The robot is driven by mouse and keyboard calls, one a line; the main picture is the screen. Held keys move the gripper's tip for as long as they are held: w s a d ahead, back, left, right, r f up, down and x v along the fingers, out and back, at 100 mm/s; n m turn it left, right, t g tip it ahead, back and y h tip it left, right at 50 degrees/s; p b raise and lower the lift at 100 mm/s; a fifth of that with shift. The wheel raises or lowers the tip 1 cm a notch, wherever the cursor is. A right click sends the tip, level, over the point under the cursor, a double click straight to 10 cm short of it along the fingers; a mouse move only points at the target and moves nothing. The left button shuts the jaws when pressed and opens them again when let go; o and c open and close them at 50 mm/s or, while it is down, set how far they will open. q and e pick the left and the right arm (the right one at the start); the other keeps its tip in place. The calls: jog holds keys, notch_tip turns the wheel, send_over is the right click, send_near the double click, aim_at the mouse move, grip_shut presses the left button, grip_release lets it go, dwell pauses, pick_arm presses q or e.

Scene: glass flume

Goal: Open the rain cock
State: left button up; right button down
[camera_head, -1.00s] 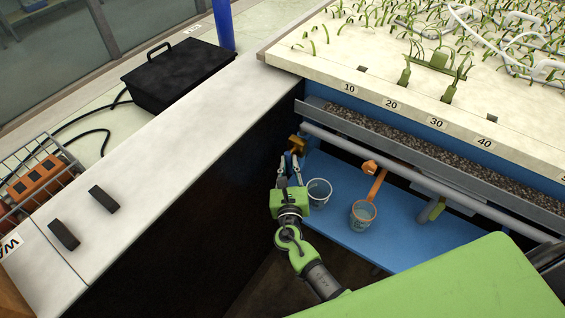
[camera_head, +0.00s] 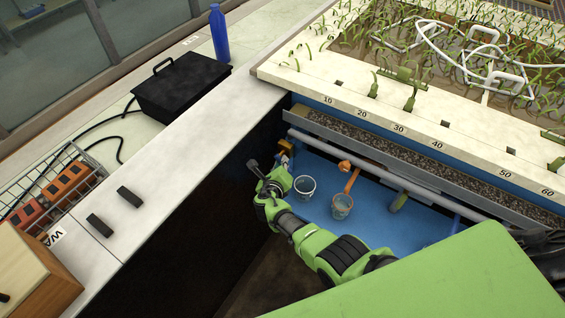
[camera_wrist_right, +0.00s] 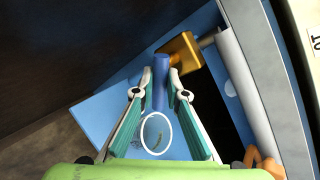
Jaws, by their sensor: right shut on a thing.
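The rain cock shows in the right wrist view as a brass-yellow body (camera_wrist_right: 186,52) with a blue handle (camera_wrist_right: 160,92), on the end of a grey pipe. In the head view its yellow body (camera_head: 286,146) is small, at the pipe's left end. My right gripper (camera_wrist_right: 160,76) has its fingertips on both sides of the blue handle and is shut on it. In the head view the right gripper (camera_head: 283,163) is partly hidden by its own wrist. My left gripper is not in view.
The dark bench side is close on the left.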

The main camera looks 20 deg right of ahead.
jog(key=shift+w+a+r+p, duration=0.3)
jog(key=shift+w+r, duration=0.1)
jog(key=shift+r, duration=0.15)
jog(key=c, duration=2)
grip_release()
jog(key=shift+a+f, duration=0.1)
jog(key=shift+f, duration=0.05)
jog(key=shift+s+f, duration=0.1)
jog(key=shift+s, duration=0.05)
jog(key=shift+v, duration=6)
